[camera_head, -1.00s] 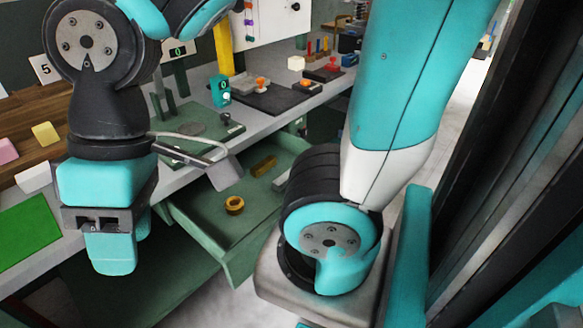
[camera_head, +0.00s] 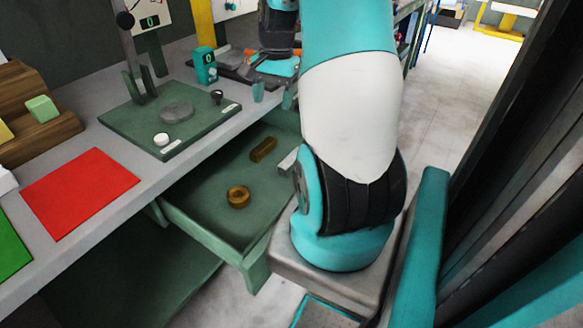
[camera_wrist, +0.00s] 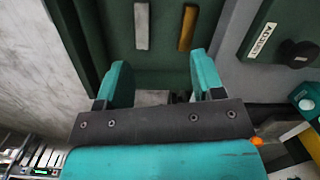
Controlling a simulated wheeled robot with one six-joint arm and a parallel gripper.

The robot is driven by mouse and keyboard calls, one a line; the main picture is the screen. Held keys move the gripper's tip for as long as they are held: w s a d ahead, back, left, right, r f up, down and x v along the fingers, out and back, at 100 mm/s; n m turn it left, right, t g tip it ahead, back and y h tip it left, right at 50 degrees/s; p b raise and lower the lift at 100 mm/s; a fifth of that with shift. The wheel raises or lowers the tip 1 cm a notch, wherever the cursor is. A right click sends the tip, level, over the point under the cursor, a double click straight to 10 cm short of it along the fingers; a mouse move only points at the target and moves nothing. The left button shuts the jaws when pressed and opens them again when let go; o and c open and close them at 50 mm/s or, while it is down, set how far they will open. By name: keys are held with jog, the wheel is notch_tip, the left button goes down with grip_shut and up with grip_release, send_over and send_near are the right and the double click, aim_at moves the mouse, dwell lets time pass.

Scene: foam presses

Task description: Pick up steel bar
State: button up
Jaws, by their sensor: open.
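The steel bar (camera_wrist: 142,25) is a plain grey bar lying in the open green drawer (camera_head: 190,212), upper middle in the wrist view. In the head view a grey bar (camera_head: 287,162) shows partly behind my arm. My gripper (camera_wrist: 160,62) is open and empty, its two teal fingers apart. The bar lies ahead of the fingertips in the wrist view, without visible contact. In the head view my gripper (camera_head: 273,94) is at the drawer's far end, partly hidden by my arm.
A brass bar (camera_wrist: 187,27) lies beside the steel bar. A brass ring (camera_head: 238,197) sits nearer in the drawer. The grey counter (camera_head: 130,150) runs alongside, with a green press plate (camera_head: 200,125) and a red mat (camera_head: 80,192). Drawer walls border the bars.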

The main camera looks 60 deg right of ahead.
jog(key=s+d+f+m, duration=0.3)
jog(key=s+d+f, duration=0.1)
jog(key=d, duration=0.1)
jog(key=f, duration=0.3)
jog(key=a+f+b, duration=0.1)
jog(key=f, duration=0.5)
jog(key=shift+a+f, duration=0.25)
jog(key=shift+w+a+f, duration=0.1)
jog(key=shift+a+f, duration=0.05)
jog(key=shift+f, duration=0.9)
jog(key=shift+w+a+f, duration=0.1)
jog(key=shift+f, duration=0.95)
jog(key=shift+w+a+f, duration=0.1)
jog(key=shift+a+f, duration=0.05)
jog(key=shift+f, duration=0.9)
grip_shut()
